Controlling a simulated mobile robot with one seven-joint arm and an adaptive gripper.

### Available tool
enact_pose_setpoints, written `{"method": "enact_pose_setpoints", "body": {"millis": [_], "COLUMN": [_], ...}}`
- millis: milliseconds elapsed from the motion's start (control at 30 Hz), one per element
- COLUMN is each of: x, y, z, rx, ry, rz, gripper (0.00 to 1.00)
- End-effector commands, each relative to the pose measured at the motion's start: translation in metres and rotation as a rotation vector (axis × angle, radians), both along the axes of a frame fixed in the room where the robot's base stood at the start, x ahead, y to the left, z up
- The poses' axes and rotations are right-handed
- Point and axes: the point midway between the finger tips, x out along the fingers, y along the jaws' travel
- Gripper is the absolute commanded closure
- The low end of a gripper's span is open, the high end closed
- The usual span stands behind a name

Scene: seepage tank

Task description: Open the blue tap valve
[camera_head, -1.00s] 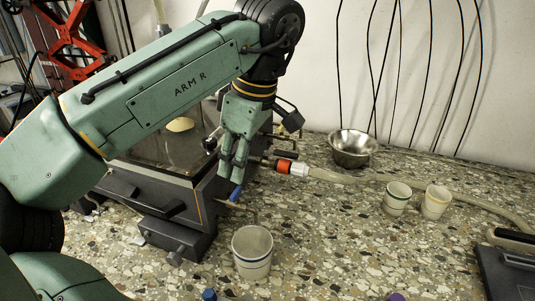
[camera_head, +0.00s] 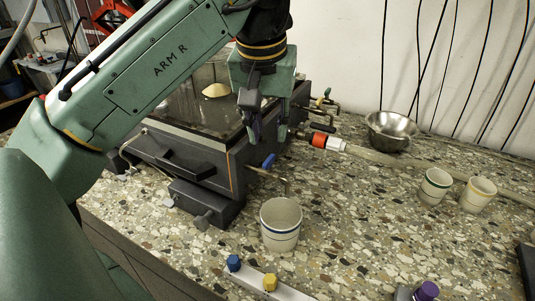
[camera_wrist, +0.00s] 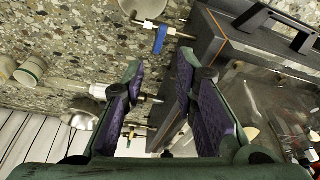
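The blue tap valve handle (camera_head: 269,160) sits on a thin brass pipe at the near right side of the dark tank (camera_head: 185,150). In the wrist view the blue handle (camera_wrist: 160,40) lies crosswise to its pipe, just beyond the fingertips. My gripper (camera_head: 268,137) is above the handle, fingers pointing down, open and empty. In the wrist view its two purple-padded fingers (camera_wrist: 160,78) are apart with nothing between the pads. The handle looks clear of both fingers. A white cup (camera_head: 280,225) with coloured rings stands below the pipe's end.
An orange-and-white hose connector (camera_head: 325,141) and further taps are close behind my gripper. A metal bowl (camera_head: 390,131) and two cups (camera_head: 434,186) stand to the right. Blue and yellow knobs (camera_head: 270,283) on a white strip are in front.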

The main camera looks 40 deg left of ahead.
Motion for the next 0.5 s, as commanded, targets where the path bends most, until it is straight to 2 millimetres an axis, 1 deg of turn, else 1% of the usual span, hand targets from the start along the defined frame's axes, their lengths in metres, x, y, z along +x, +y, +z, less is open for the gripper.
{"method": "enact_pose_setpoints", "body": {"millis": [167, 200, 300, 500], "x": [-0.002, -0.002, -0.001, 0.000], "y": [0.002, 0.001, 0.001, 0.000], "z": [0.000, -0.010, -0.028, -0.048], "rx": [-0.001, -0.001, 0.000, -0.001], "ry": [-0.002, 0.001, 0.001, -0.002], "rz": [-0.246, -0.272, -0.265, -0.270], "gripper": [0.73, 0.73, 0.73, 0.73]}}
